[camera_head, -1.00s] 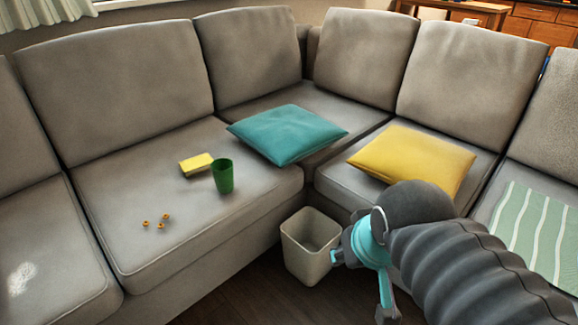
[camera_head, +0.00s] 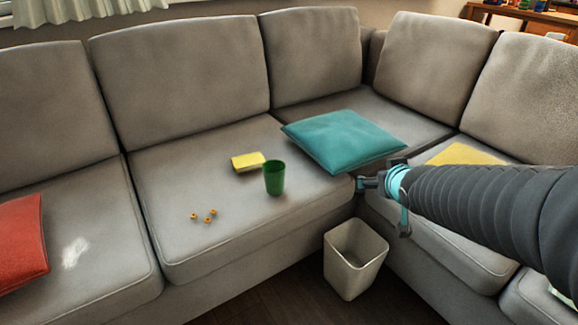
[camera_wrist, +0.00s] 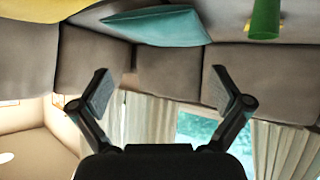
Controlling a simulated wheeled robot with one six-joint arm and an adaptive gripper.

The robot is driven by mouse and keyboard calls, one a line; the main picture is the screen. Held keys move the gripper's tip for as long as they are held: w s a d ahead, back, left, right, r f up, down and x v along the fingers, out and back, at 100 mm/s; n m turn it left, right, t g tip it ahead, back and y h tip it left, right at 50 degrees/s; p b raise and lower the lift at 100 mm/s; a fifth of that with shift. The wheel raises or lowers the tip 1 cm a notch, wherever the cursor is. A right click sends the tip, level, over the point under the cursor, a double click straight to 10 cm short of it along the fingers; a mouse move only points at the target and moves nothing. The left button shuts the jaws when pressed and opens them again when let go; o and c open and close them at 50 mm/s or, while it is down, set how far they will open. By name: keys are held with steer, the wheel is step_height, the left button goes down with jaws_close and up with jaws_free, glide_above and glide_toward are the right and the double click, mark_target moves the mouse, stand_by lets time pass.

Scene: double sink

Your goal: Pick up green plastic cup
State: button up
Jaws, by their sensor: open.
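The green plastic cup (camera_head: 274,178) stands upright on the grey sofa seat, beside a yellow sponge-like block. In the wrist view the cup (camera_wrist: 265,18) shows upside down at the top right, partly cut off by the frame edge. My gripper (camera_head: 362,183) is to the right of the cup in the head view, near the front of the teal cushion and apart from the cup. In the wrist view my gripper (camera_wrist: 160,88) has its two fingers spread wide with nothing between them.
The yellow block (camera_head: 247,162) lies just left of the cup. Several small orange bits (camera_head: 208,217) lie on the seat in front. A teal cushion (camera_head: 343,140) lies to the right. A pale bin (camera_head: 355,262) stands on the floor below. A red cushion (camera_head: 18,243) is at far left.

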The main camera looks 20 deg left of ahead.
steer(key=w+a+f+n+y, duration=0.2)
steer(key=w+a, duration=0.1)
steer(key=a, duration=0.3)
steer(key=w+a+f+n+y, duration=0.1)
steer(key=w+a+f+y, duration=0.15)
steer(key=a, duration=0.35)
steer(key=n+g+y, duration=0.2)
steer(key=n+y, duration=0.1)
steer(key=y, duration=0.1)
glide_toward(269, 165)
steer(key=shift+t, duration=0.3)
steer(key=shift+p+x, duration=0.45)
steer(key=shift+x, duration=2.8)
steer(key=shift+s+a+f, duration=0.1)
steer(key=shift+s, duration=0.05)
steer(key=shift+c, duration=0.3)
steer(key=c, duration=1.1)
